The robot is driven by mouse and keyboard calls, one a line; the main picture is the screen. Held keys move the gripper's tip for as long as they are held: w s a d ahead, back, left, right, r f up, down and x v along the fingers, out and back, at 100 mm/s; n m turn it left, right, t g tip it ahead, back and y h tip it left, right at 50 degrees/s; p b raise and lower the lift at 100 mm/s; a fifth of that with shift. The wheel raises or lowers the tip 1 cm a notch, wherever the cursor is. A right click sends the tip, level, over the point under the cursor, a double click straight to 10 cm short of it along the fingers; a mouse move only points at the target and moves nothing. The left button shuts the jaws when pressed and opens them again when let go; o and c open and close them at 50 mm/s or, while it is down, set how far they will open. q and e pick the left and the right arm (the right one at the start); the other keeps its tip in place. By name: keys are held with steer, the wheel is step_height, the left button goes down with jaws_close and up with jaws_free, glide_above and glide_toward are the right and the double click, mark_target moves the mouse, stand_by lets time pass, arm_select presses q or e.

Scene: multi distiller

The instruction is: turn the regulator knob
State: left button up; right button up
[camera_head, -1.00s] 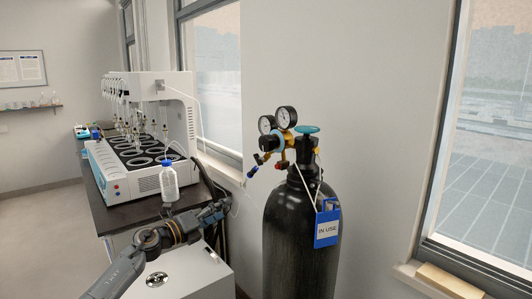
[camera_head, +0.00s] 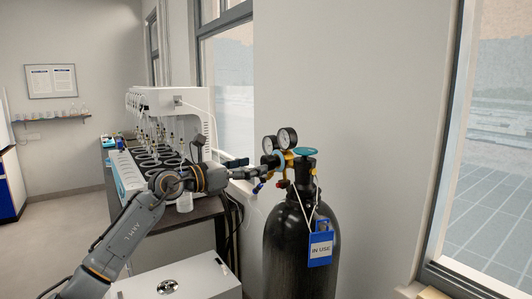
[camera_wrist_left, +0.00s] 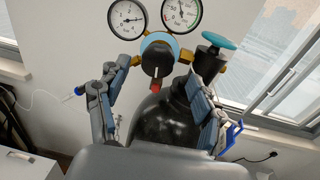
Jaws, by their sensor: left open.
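The gas regulator (camera_head: 284,158) sits on top of a black cylinder (camera_head: 300,240), with two round gauges above it. In the left wrist view the black regulator knob (camera_wrist_left: 157,59) faces the camera, with a pale blue ring behind it and a red part below it. My left gripper (camera_head: 268,170) is at the regulator's left side in the head view. In the left wrist view its two fingers are spread (camera_wrist_left: 155,82), one on each side of the knob, with gaps visible. In the head view the gripper hides the knob. My right gripper is not in view.
A teal valve handwheel (camera_wrist_left: 219,40) is close to the right finger. A blue "IN USE" tag (camera_head: 320,245) hangs on the cylinder. A white multi-distiller (camera_head: 180,105) stands on the dark bench to the left. A white cabinet (camera_head: 190,275) is below the arm.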

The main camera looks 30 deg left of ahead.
mark_target(264, 163)
arm_select(q)
steer(key=p+x, duration=0.1)
steer(key=x, duration=0.3)
steer(key=shift+w, duration=0.3)
steer(key=shift+w+d+f+p, duration=0.1)
steer(key=shift+w+d+p, duration=0.05)
steer(key=shift+w+p, duration=0.25)
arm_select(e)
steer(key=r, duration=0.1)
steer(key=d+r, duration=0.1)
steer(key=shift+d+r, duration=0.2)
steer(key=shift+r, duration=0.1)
arm_select(q)
steer(key=c, duration=1.2)
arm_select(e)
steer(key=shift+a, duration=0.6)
